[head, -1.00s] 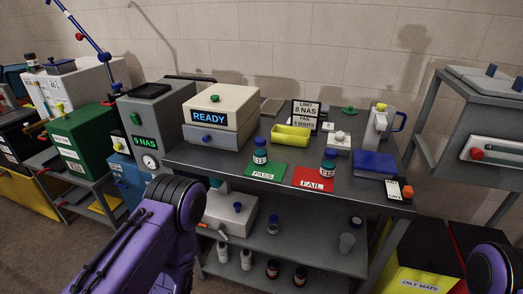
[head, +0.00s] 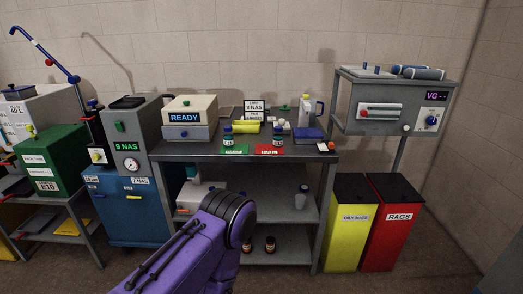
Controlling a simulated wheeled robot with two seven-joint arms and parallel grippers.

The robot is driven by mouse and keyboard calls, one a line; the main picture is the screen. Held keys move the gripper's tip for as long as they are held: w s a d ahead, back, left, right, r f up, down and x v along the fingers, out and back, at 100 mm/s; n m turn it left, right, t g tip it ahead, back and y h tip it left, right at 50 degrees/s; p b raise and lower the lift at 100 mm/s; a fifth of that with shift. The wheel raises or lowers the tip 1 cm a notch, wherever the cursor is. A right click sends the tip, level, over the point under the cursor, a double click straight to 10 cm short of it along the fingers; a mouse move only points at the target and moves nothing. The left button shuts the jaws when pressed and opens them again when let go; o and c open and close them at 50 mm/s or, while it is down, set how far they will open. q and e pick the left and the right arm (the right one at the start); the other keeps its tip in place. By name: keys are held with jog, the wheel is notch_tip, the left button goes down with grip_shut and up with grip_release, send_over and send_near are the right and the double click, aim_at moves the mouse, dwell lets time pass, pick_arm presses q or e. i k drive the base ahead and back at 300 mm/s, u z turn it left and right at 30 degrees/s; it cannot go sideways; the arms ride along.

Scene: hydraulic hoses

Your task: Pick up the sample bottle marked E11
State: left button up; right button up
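One small bottle with a blue cap (head: 227,134) stands at the green mat (head: 235,149) on the bench top. Another blue-capped bottle (head: 277,137) stands at the red mat (head: 269,149) to its right. Two dark brown bottles, one on the left (head: 249,245) and one on the right (head: 270,245), stand on the bottom shelf. I cannot read E11 on any bottle. My purple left arm rises from the bottom and hides part of the shelves; its gripper is not in view. My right gripper is not in view.
The grey bench (head: 330,157) also bears the READY box (head: 189,118), a yellow tray (head: 246,127) and a blue block (head: 308,134). A grey cabinet (head: 127,143) stands left. Yellow (head: 350,230) and red (head: 395,230) bins stand right. Floor is clear at far right.

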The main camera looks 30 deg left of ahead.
aim_at(228, 137)
jog(key=u, duration=1.1)
jog(key=i, duration=0.95)
jog(key=u, duration=0.2)
